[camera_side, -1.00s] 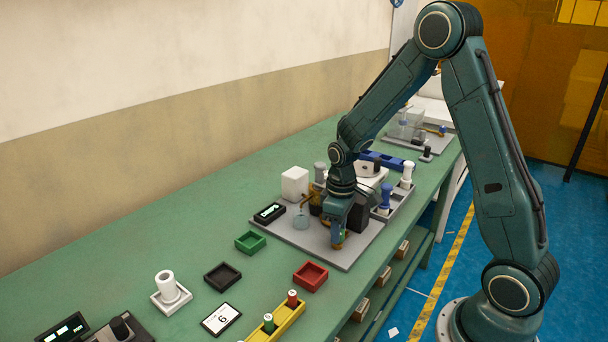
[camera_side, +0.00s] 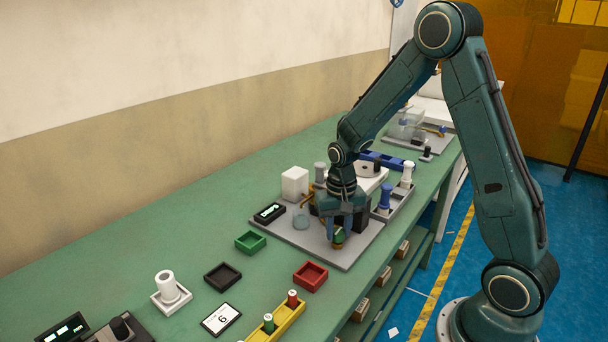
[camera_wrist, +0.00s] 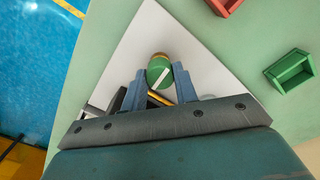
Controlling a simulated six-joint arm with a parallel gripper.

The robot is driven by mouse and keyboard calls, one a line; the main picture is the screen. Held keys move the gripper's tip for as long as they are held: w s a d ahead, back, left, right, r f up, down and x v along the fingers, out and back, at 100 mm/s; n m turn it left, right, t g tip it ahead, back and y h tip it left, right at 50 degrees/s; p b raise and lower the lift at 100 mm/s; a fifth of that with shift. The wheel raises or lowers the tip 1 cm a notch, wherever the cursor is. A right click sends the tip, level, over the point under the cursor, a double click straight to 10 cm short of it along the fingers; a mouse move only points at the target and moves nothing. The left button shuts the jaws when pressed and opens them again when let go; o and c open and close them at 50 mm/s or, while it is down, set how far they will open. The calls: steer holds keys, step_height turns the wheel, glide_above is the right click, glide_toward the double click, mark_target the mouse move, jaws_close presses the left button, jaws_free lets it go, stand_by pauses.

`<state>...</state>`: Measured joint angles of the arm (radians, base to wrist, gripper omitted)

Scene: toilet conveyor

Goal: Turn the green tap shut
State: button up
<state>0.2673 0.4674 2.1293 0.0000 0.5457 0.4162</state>
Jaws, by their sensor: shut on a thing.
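The green tap (camera_wrist: 157,73) is a round green knob with a white bar on top and a brass-coloured body beneath it. In the wrist view it sits between the fingertips of my gripper (camera_wrist: 160,76), which is shut on it. In the side view my gripper (camera_side: 338,233) is low over the grey base plate (camera_side: 357,254), and the green tap (camera_side: 338,237) shows partly between the fingers. The white bar on the knob lies slantwise in the wrist view. My fingers hide part of the brass body.
A black display box (camera_side: 269,213) and a clear glass (camera_side: 301,219) stand left of my gripper. A white box (camera_side: 294,183) is behind. Red (camera_side: 311,275), green (camera_side: 250,242) and black (camera_side: 222,276) trays lie in front. A grey tray with bottles (camera_side: 402,196) is at right.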

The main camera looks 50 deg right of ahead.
mark_target(338, 231)
steer(key=shift+r+m, duration=0.1)
steer(key=shift+m, duration=0.5)
steer(key=o, duration=1)
step_height(338, 231, up, 14)
steer(key=shift+f, duration=0.1)
stand_by(0.5)
